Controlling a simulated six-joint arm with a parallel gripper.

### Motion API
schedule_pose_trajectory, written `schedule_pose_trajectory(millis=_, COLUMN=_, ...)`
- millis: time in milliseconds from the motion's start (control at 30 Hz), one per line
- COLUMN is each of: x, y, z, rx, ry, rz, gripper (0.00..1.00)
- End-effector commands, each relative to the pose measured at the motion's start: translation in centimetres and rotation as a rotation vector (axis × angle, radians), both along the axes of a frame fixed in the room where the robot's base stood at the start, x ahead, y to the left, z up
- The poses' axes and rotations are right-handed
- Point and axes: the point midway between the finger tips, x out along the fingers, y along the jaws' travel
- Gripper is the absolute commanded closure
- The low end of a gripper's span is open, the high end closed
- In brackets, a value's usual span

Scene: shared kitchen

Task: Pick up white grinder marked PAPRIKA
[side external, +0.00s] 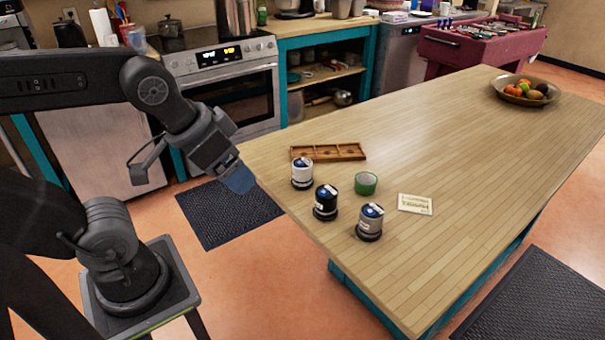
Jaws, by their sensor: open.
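Three grinders with blue tops stand upright on the wooden island. The white grinder (302,174) is the farthest back, just in front of a wooden tray. A black grinder (325,203) stands in front of it and a grey grinder (370,222) stands nearest the front. Their labels are too small to read, so I cannot confirm the PAPRIKA marking. My gripper (240,180) is open and empty, off the left edge of the island, to the left of the white grinder and apart from it.
A wooden tray with compartments (328,152) lies behind the white grinder. A green cup (366,183) and a written card (415,204) are to the right. A fruit bowl (525,92) sits at the far end. The island's middle is clear.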

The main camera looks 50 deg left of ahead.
Motion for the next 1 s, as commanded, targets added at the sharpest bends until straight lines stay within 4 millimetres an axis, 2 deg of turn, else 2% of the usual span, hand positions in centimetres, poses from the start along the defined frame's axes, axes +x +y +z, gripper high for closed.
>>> schedule_pose_trajectory(millis=233, x=0.1, y=0.0, z=0.1, rx=-0.003, ry=0.003, rz=0.008, gripper=0.18)
schedule_pose_trajectory(millis=367, x=1.7, y=0.5, z=0.6, rx=-0.030, ry=0.035, rz=0.093, gripper=0.18)
schedule_pose_trajectory(millis=467, x=4.2, y=1.4, z=1.2, rx=-0.073, ry=0.084, rz=0.234, gripper=0.18)
schedule_pose_trajectory(millis=667, x=11.0, y=4.2, z=1.2, rx=-0.165, ry=0.190, rz=0.615, gripper=0.18)
schedule_pose_trajectory(millis=800, x=15.7, y=6.7, z=-0.2, rx=-0.210, ry=0.250, rz=0.890, gripper=0.18)
schedule_pose_trajectory(millis=900, x=18.6, y=8.4, z=-1.7, rx=-0.232, ry=0.280, rz=1.069, gripper=0.18)
schedule_pose_trajectory(millis=1000, x=20.6, y=9.9, z=-3.2, rx=-0.243, ry=0.298, rz=1.208, gripper=0.18)
